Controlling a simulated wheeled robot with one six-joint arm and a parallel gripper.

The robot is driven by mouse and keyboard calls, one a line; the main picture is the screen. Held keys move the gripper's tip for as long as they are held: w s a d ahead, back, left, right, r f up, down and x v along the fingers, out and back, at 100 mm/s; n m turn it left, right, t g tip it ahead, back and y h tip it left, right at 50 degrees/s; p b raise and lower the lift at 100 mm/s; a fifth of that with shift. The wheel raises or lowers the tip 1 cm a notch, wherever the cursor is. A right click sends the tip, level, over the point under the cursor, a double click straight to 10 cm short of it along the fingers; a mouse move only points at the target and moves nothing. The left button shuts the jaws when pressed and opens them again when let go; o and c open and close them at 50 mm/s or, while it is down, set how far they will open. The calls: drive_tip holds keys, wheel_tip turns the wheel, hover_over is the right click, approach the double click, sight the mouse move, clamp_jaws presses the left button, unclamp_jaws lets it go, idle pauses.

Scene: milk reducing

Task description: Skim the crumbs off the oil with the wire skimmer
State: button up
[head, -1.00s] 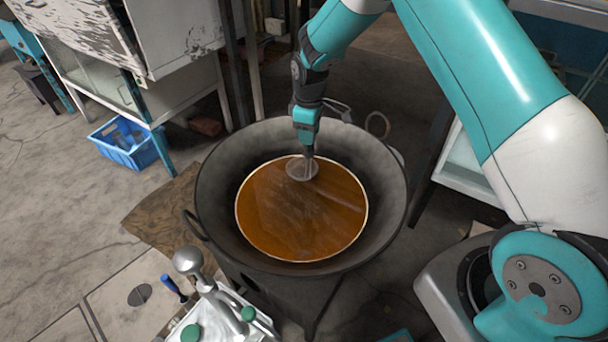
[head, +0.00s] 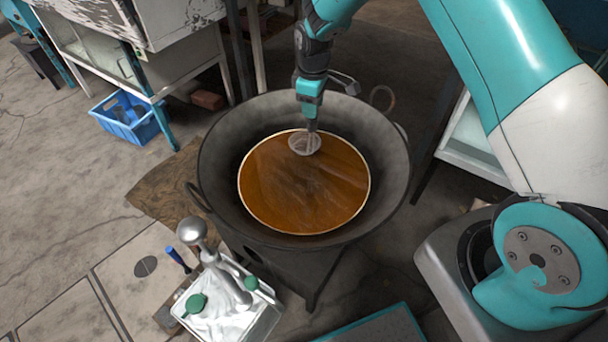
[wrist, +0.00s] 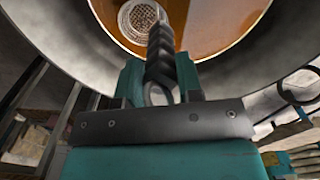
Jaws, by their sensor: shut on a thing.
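The wire skimmer (head: 305,143) is a round mesh disc at the far edge of the oil; its mesh also shows in the wrist view (wrist: 138,18). My gripper (head: 309,103) is shut on the skimmer's dark twisted handle (wrist: 161,55), which points down into the pan. The orange-brown oil (head: 300,195) fills the bottom of a wide dark wok (head: 222,150). Pale streaks and specks show on the oil, but single crumbs are too small to tell. Whether the mesh is at or just above the oil's surface I cannot tell.
The wok stands on a dark stove (head: 290,270). A white tray (head: 262,325) with a metal fixture is at the front left. A blue crate (head: 130,125) lies on the floor at left. A white-and-teal cabinet (head: 468,150) stands to the right.

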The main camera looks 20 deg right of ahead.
wheel_tip(320, 180, up, 14)
drive_tip(key=p, duration=1)
drive_tip(key=shift+f, duration=0.25)
